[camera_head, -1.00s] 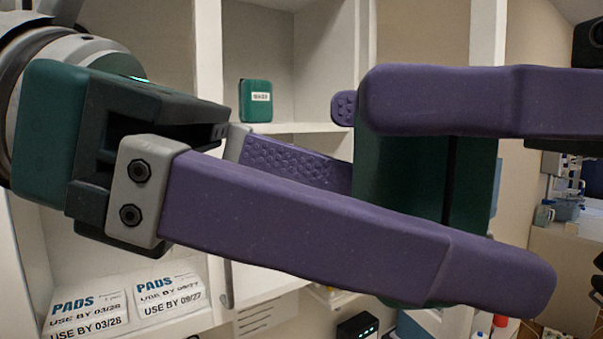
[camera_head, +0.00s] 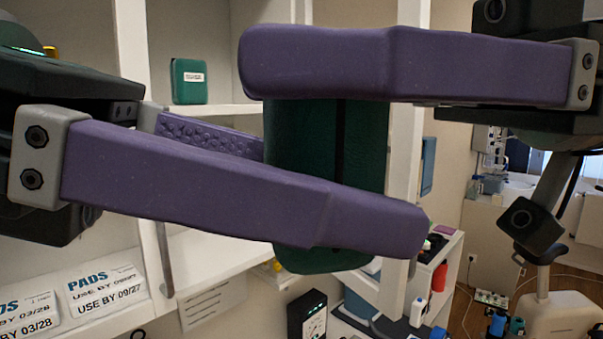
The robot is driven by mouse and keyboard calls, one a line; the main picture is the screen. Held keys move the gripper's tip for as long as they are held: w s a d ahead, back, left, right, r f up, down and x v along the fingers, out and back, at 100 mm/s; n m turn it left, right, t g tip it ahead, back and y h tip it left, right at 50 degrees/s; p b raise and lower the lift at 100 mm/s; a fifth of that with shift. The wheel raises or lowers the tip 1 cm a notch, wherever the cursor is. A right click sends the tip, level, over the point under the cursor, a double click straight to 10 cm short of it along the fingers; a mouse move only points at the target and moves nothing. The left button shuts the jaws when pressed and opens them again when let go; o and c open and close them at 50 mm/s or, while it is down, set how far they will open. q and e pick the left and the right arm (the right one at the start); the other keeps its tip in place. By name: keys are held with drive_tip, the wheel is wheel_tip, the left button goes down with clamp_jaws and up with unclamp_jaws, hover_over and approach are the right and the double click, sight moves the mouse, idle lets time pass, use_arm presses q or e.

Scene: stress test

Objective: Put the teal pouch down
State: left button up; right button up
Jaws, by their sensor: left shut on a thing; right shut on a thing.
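The teal pouch (camera_head: 330,150), dark green with a dark vertical line down its front, is held upright in mid-air before the shelves. My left gripper (camera_head: 385,215) reaches in from the left and is shut on the pouch. Its near purple finger crosses the lower part, and its textured far finger passes behind. My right gripper (camera_head: 262,72) comes in from the right and is also shut on it, with its near finger across the top. Both fingers hide parts of the pouch, and the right gripper's far finger is hidden.
A white shelf unit (camera_head: 215,262) stands behind, with a small labelled green box (camera_head: 188,81) on an upper shelf. White packs marked PADS (camera_head: 105,290) lie lower left. A black device (camera_head: 307,315) is below. A low cart with bottles (camera_head: 440,275) and a stool (camera_head: 545,255) stand at right.

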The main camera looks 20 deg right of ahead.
drive_tip(key=o, duration=1.3)
drive_tip(key=shift+o, duration=0.2)
